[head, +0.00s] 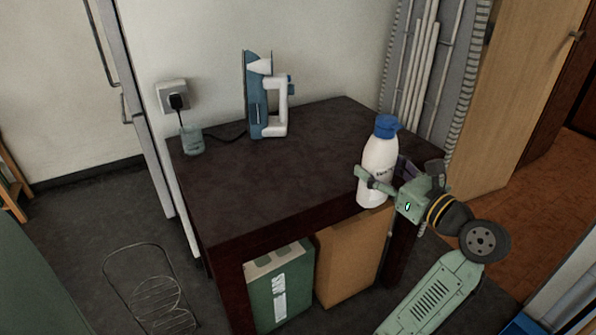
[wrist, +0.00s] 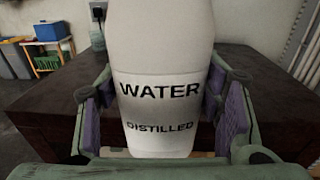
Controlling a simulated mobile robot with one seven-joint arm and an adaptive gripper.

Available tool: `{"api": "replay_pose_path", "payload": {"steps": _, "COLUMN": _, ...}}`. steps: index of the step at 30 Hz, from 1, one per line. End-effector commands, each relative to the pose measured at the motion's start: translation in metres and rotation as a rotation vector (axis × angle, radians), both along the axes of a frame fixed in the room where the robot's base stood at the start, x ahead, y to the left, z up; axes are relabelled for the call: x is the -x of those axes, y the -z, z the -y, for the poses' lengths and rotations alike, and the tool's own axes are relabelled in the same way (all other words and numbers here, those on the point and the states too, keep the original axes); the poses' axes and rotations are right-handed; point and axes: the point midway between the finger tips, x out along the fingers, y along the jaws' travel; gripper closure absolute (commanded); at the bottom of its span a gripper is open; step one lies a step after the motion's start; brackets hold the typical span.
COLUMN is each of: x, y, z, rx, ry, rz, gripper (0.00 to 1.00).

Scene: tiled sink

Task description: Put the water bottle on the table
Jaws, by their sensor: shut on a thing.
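The water bottle (head: 379,160) is white with a blue cap and stands upright in my gripper (head: 381,183). In the wrist view the bottle (wrist: 160,85) fills the middle, with "WATER DISTILLED" on its label, between the purple pads of my gripper (wrist: 158,112). My gripper is shut on the bottle's body. The dark table (head: 270,190) is behind and to the left of the bottle. The bottle overlaps the table's front right edge in the head view. I cannot tell whether its base is over the top or just off the edge.
A blue and white iron (head: 262,95) stands upright at the table's back, with a small grey-green plug-like item (head: 191,140) to its left. The middle and front of the tabletop are clear. A green box (head: 279,288) and a cardboard box (head: 350,255) are under the table.

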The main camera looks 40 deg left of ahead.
Motion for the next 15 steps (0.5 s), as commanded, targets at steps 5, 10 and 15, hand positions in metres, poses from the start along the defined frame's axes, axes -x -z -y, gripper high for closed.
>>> {"api": "replay_pose_path", "payload": {"steps": 5, "x": 0.068, "y": -0.013, "z": -0.060, "rx": -0.001, "ry": -0.198, "rz": -0.003, "gripper": 0.93}}
{"api": "replay_pose_path", "payload": {"steps": 10, "x": 0.110, "y": -0.012, "z": -0.088, "rx": -0.004, "ry": -0.301, "rz": 0.000, "gripper": 0.93}}
{"api": "replay_pose_path", "payload": {"steps": 15, "x": 0.118, "y": -0.010, "z": -0.103, "rx": -0.005, "ry": -0.335, "rz": 0.001, "gripper": 0.93}}
